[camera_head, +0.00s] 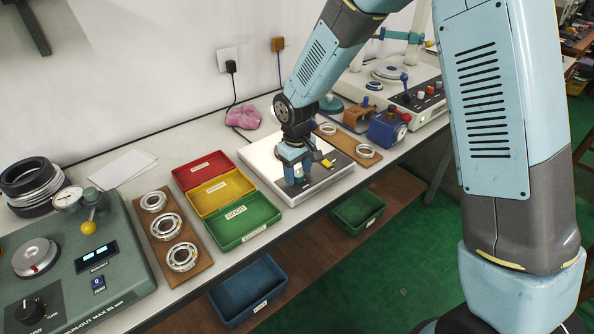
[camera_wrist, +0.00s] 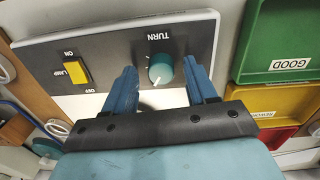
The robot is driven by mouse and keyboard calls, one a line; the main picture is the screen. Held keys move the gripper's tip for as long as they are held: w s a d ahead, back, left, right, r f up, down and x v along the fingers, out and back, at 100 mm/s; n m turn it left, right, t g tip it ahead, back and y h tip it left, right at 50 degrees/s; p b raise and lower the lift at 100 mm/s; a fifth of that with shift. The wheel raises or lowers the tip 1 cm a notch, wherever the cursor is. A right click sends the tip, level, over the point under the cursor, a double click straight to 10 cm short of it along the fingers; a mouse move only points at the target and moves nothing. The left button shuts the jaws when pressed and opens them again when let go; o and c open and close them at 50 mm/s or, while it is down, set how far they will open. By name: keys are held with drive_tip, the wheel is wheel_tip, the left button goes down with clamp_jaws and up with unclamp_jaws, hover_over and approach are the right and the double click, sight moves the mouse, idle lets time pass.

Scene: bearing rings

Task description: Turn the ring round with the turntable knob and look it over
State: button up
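The turntable knob is a teal dial (camera_wrist: 163,68) marked TURN on a dark grey panel (camera_wrist: 105,45) in the wrist view. A white pointer line shows on it. My gripper (camera_wrist: 161,80) is open, its two blue fingers apart with the knob in the gap between them in the picture. No finger visibly touches the knob. In the head view my gripper (camera_head: 293,178) is low over the front of the pale, shiny inspection unit (camera_head: 262,160). The knob is hidden there by my gripper. I cannot make out a ring on the unit in either view.
A yellow lamp switch (camera_wrist: 76,72) is on the same panel. Red (camera_head: 197,168), yellow (camera_head: 222,190) and green (camera_head: 240,222) trays stand left of the unit. A board (camera_head: 152,243) with rings is further left, another (camera_head: 347,143) to the right. A pink cloth (camera_head: 243,117) lies behind.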

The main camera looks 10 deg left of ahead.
sight(297, 175)
wheel_tip(297, 175, up, 14)
drive_tip(key=shift+s+a+f, duration=0.15)
drive_tip(key=shift+s, duration=0.1)
idle(0.5)
drive_tip(key=s+d+r+m+t, duration=0.1)
drive_tip(key=s+d+r+m, duration=0.1)
drive_tip(key=d+r, duration=0.6)
drive_tip(key=s+d+r+m+t, duration=0.1)
drive_tip(key=s+d+r+m, duration=0.3)
drive_tip(key=d, duration=0.8)
drive_tip(key=s+d+r+m+t, duration=0.1)
drive_tip(key=s+d+r+m, duration=0.1)
drive_tip(key=s+d, duration=0.4)
drive_tip(key=s+d+r+m+t, duration=0.2)
drive_tip(key=s+d, duration=0.4)
drive_tip(key=d, duration=0.3)
drive_tip(key=shift+s+d+r+m, duration=0.3)
drive_tip(key=shift+s, duration=0.05)
